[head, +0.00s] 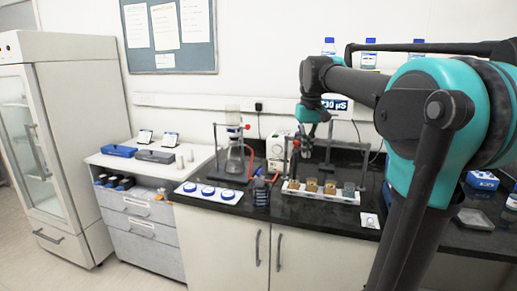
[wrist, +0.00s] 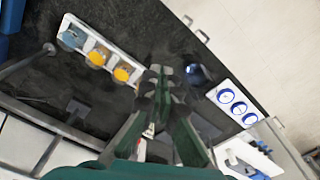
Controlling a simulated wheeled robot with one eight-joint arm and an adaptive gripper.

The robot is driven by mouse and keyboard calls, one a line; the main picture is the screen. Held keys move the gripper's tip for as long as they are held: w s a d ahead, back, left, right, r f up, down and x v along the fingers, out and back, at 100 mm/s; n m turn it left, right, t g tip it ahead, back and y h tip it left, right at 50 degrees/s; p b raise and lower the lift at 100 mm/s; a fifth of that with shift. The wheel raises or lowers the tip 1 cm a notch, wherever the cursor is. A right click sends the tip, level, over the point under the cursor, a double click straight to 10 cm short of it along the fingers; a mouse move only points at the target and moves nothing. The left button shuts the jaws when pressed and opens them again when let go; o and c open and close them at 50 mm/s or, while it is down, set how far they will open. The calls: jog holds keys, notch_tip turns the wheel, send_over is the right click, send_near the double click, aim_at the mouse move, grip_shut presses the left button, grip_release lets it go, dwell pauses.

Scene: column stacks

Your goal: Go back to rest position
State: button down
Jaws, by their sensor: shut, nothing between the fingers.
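My gripper (head: 305,150) hangs above the dark bench in the head view, close to a stand and behind the white beaker tray. Its fingertips are small and partly lost against the stand there. In the wrist view my gripper (wrist: 163,72) points down over the bench with its dark fingers together and nothing between them. My teal and black arm reaches in from the right of the head view, with its forearm stretched left over the bench.
The white tray (head: 291,192) holds several small beakers, some orange. A white plate (head: 181,189) holds three blue-ringed items. A dark rack (head: 262,192) stands between them. A flask (head: 235,163) stands on a stand at left. A fridge (head: 75,120) is far left.

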jog(key=s+d+f+t, duration=0.1)
jog(key=s+f, duration=0.6)
jog(key=f, duration=0.3)
jog(key=s+d+f+m+t, duration=0.1)
jog(key=s+f, duration=0.6)
jog(key=f, duration=0.4)
jog(key=s+d+f+m+t, duration=0.1)
jog(key=s+f, duration=0.6)
jog(key=f, duration=0.4)
jog(key=shift+d+f, duration=0.15)
jog(key=shift+f, duration=0.1)
jog(key=c, duration=2.3)
grip_release()
